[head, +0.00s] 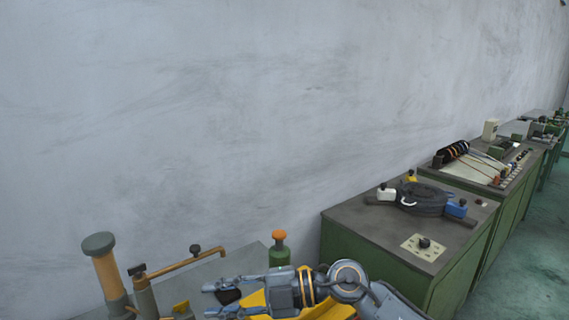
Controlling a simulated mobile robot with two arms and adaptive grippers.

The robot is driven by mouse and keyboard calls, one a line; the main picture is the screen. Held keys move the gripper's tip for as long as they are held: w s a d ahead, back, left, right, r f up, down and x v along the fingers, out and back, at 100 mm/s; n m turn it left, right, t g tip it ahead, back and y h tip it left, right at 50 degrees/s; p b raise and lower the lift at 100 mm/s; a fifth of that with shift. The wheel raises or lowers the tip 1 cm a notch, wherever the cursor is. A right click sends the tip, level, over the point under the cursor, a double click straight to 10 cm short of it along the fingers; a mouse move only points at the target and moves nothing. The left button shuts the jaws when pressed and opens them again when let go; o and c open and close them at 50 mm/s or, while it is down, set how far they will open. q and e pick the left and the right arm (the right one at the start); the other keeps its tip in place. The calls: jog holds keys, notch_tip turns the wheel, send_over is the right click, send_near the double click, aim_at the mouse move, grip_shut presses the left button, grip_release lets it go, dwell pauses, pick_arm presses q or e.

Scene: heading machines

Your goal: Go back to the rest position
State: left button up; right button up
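My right gripper (218,298) is at the bottom of the head view, with its arm coming in from the lower right. Its two fingers point left and are spread apart. A small dark thing (228,296) shows between the fingers; I cannot tell whether it touches them or lies behind. The gripper is over or in front of the nearest machine's grey top (235,262). My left gripper is not in view.
Near the gripper are an orange-capped green post (279,248), a bent brass lever (180,262) and a tall orange post with a grey cap (105,265). A green cabinet (375,262) with a round black fixture (422,198) stands right. A grey wall (250,110) closes the back.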

notch_tip(320, 180, up, 6)
jog(key=w+d+m+t+y, duration=0.1)
jog(key=d+m+t+y, duration=0.1)
jog(key=m+t+y, duration=0.4)
jog(key=w+d+m+t+h, duration=0.4)
jog(key=d+m+t+h, duration=0.35)
jog(key=m+t, duration=0.35)
jog(key=s+d+f+m+g+h, duration=0.1)
jog(key=s+d+f+m+h, duration=0.2)
jog(key=d+f+m+h, duration=1.05)
jog(key=s+d+f+n+g, duration=0.1)
jog(key=s+d+f+g, duration=0.25)
jog(key=s+f, duration=0.45)
jog(key=s+d+f+n+g+h, duration=0.1)
jog(key=s+d+f+g, duration=0.1)
jog(key=s+f+g, duration=0.55)
jog(key=s+d+f+n+g, duration=0.1)
jog(key=s+d+f, duration=0.3)
jog(key=s, duration=0.6)
notch_tip(320, 180, down, 25)
jog(key=a+g, duration=0.1)
jog(key=s+d+f+g, duration=0.1)
jog(key=s+d+f, duration=0.2)
jog(key=s+f, duration=1.5)
